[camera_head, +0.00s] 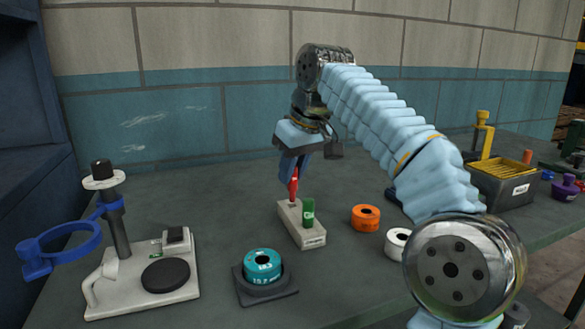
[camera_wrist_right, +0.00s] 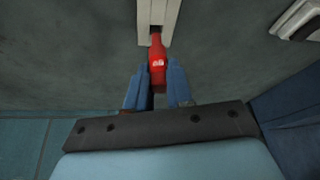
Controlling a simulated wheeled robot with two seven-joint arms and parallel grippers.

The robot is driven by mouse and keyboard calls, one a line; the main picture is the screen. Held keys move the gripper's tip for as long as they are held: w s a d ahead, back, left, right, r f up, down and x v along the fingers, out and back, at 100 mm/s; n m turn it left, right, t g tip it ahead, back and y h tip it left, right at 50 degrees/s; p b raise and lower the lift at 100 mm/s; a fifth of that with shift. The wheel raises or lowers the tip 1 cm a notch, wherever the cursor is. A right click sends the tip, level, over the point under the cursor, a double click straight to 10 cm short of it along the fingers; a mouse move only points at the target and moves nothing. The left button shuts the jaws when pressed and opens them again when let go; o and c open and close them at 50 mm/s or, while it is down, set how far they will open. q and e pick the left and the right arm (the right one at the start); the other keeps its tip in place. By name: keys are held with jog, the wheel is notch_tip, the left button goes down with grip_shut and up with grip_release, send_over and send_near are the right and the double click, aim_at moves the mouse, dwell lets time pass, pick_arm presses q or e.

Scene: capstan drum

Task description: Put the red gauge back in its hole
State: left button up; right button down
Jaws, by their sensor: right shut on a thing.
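The red gauge (camera_head: 294,187) stands over the far end of the pale block (camera_head: 310,238). My right gripper (camera_head: 294,168) is shut on its upper part from above. In the right wrist view the red gauge (camera_wrist_right: 157,62) sits between the blue fingers of the right gripper (camera_wrist_right: 159,88). Its tip is at a dark square hole in the pale block (camera_wrist_right: 157,12). I cannot tell how deep the tip is in the hole. A green gauge (camera_head: 308,212) stands upright in the block's near part. My left gripper is in neither view.
A stand with a blue ring clamp (camera_head: 60,250) is at left. Orange (camera_head: 366,217) and white (camera_head: 396,243) rings lie at right. A metal bin (camera_head: 500,186) stands further right.

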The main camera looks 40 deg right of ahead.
jog(key=shift+f, duration=0.4)
dwell(0.6)
jog(key=shift+f+b, duration=0.45)
jog(key=shift+f, duration=0.15)
dwell(0.4)
dwell(0.5)
jog(key=shift+f, duration=0.6)
dwell(0.4)
dwell(0.5)
jog(key=c, duration=0.9)
grip_release()
